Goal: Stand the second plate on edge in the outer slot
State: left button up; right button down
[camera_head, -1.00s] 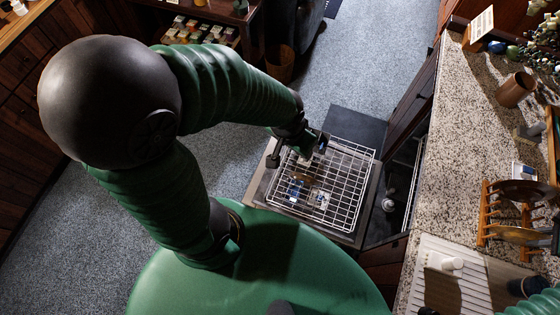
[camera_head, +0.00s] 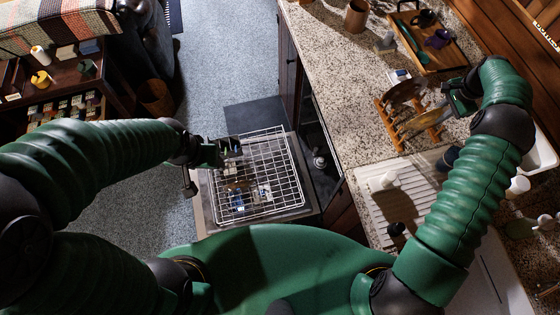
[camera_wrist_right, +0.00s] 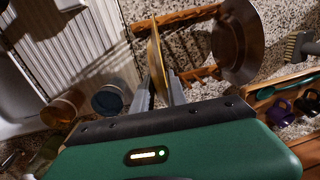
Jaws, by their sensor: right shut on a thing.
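A wooden plate rack (camera_head: 383,117) stands on the speckled counter. A brown-grey plate (camera_head: 405,90) stands on edge in it, also seen in the right wrist view (camera_wrist_right: 238,45). My right gripper (camera_head: 455,103) is shut on the rim of a tan plate (camera_head: 422,122). In the right wrist view this plate (camera_wrist_right: 156,60) is nearly edge-on between the fingers (camera_wrist_right: 162,92), upright over the rack's rails, apart from the other plate. Whether its lower edge touches the rack is hidden. My left gripper (camera_head: 230,150) is by the wire dishwasher rack (camera_head: 278,160); its fingers are too small to judge.
A wooden tray (camera_head: 440,60) with mugs and a brush (camera_head: 385,43) are behind. The dishwasher rack is pulled out below the counter.

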notch_tip(320, 180, up, 7)
jog(key=p, duration=0.3)
jog(key=shift+w+a+f+p, duration=0.15)
jog(key=shift+p, duration=0.2)
jog(key=shift+f, duration=0.15)
